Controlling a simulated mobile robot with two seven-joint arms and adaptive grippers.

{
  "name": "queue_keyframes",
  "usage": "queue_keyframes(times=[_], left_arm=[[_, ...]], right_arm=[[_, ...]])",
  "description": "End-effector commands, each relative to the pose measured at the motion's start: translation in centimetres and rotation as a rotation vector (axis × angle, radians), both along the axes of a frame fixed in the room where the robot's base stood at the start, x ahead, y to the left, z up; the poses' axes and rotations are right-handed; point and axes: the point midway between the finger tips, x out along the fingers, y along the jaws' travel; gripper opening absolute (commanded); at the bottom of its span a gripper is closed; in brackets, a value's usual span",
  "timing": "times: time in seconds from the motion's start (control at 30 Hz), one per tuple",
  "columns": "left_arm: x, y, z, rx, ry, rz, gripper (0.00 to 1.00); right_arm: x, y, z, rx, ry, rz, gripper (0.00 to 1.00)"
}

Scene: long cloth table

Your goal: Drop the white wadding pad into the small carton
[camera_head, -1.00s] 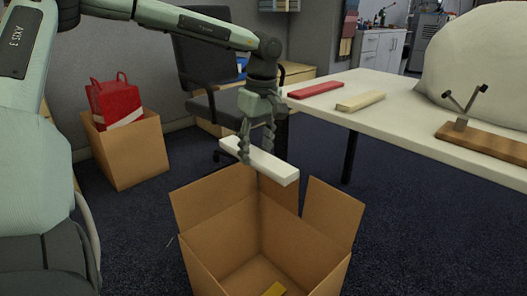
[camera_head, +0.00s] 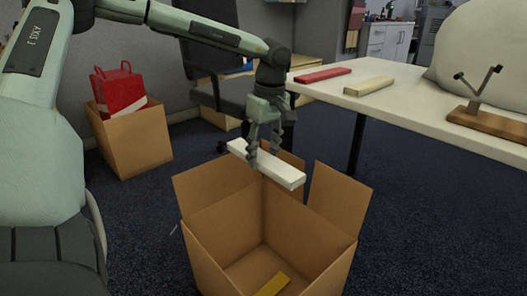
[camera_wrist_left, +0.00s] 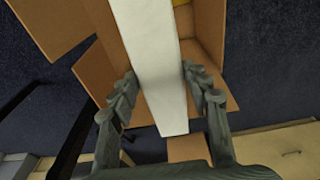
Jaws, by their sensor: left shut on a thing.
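The white wadding pad (camera_head: 281,172) is a long flat white bar, held roughly level above the back part of an open carton. My left gripper (camera_head: 264,152) is shut on the pad near its middle. In the left wrist view the pad (camera_wrist_left: 156,60) runs between the two fingers of my left gripper (camera_wrist_left: 160,92). The small carton (camera_head: 215,235) stands on the floor below with its flaps up and open. A yellow bar (camera_head: 272,286) lies on its bottom. My right gripper is not in view.
A white table (camera_head: 425,122) at the right bears a red bar (camera_head: 322,75), a cream bar (camera_head: 369,86) and a wooden stand (camera_head: 490,122). Another carton (camera_head: 137,143) with a red bag (camera_head: 118,88) stands at the left. An office chair (camera_head: 205,85) is behind my arm.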

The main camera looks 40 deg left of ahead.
Motion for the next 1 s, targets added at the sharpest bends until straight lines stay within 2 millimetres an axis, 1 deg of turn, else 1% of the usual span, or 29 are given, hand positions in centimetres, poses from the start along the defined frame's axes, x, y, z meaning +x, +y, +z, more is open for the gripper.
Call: queue_keyframes(times=[0.07,0.1,0.27,0.57,0.67,0.77,1.0], left_arm=[[0.0,0.0,0.0,0.0,0.0,0.0,0.28],[0.0,0.0,0.0,0.0,0.0,0.0,0.51],[0.0,0.0,0.0,0.0,0.0,0.0,0.71],[0.0,0.0,0.1,0.0,0.0,0.0,0.71],[0.0,-0.1,0.6,0.001,-0.001,0.0,0.71],[0.1,-0.2,2.1,0.003,-0.004,0.001,0.71],[0.0,-0.8,7.2,0.003,-0.004,0.001,0.71]], right_arm=[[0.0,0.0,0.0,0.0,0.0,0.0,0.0],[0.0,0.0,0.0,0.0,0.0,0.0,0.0],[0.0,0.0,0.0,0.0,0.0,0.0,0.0],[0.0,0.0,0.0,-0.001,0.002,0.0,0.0],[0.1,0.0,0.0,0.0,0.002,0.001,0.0],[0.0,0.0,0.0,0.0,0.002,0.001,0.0],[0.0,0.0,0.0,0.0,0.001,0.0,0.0]])
